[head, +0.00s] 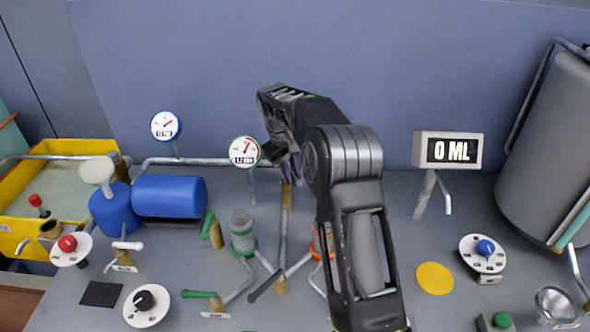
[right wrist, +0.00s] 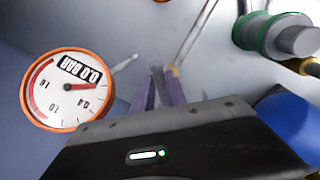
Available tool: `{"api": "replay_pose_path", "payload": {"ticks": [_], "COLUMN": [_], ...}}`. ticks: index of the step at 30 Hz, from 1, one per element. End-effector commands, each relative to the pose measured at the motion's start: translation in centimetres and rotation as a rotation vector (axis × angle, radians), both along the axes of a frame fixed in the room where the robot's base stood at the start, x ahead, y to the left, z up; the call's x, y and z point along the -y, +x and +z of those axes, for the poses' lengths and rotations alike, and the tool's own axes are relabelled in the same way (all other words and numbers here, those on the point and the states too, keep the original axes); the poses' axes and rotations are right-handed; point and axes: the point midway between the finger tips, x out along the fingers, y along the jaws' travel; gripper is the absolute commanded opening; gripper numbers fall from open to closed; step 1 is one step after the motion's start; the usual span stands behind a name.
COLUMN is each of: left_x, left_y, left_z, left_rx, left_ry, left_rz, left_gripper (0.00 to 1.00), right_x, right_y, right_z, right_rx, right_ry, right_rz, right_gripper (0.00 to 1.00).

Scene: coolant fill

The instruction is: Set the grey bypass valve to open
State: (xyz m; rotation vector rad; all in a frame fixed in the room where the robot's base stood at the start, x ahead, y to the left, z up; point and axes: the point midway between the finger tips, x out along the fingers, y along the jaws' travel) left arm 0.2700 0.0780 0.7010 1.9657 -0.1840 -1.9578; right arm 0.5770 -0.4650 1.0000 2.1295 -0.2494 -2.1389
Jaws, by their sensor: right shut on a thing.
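My right gripper (head: 290,168) reaches in over the bench to the rear pipe. In the right wrist view its purple fingers (right wrist: 158,92) are shut on a grey lever (right wrist: 156,78), which I take to be the grey bypass valve's handle. The valve's brass part (right wrist: 174,71) shows beside the fingertips, and in the head view the brass fitting (head: 285,195) shows just below the gripper. The lever is hidden by the gripper in the head view, and I cannot tell its exact angle to the pipe. My left gripper is not in view.
An orange-rimmed gauge (right wrist: 68,90) reading 0.0 bar stands close to the gripper. A green-rimmed gauge (head: 245,151) is left of it. A green-collared pump (head: 242,235), green-handled valves and a dark lever (head: 266,284) stand nearer. The display (head: 448,150) reads 0 ML.

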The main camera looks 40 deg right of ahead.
Motion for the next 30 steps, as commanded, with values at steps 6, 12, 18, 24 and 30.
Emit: {"api": "replay_pose_path", "payload": {"ticks": [6,12,18,24,30], "left_x": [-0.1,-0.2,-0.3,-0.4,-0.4], "left_y": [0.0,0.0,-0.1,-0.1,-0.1], "left_z": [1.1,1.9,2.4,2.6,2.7], "left_rx": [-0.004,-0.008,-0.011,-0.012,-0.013], "left_ry": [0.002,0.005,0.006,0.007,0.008], "left_rz": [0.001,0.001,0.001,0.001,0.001], "left_gripper": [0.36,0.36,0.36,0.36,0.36], "right_x": [-0.8,-1.4,-1.9,-2.1,-2.2], "right_y": [0.3,0.7,1.0,1.2,1.3], "right_z": [0.3,0.3,0.2,0.2,0.2], "right_rx": [0.001,0.003,0.004,0.004,0.005], "right_ry": [-0.001,-0.001,-0.001,-0.001,0.000], "right_rz": [-0.205,-0.389,-0.541,-0.635,-0.676], "right_gripper": [0.00,0.00,0.00,0.00,0.00]}}
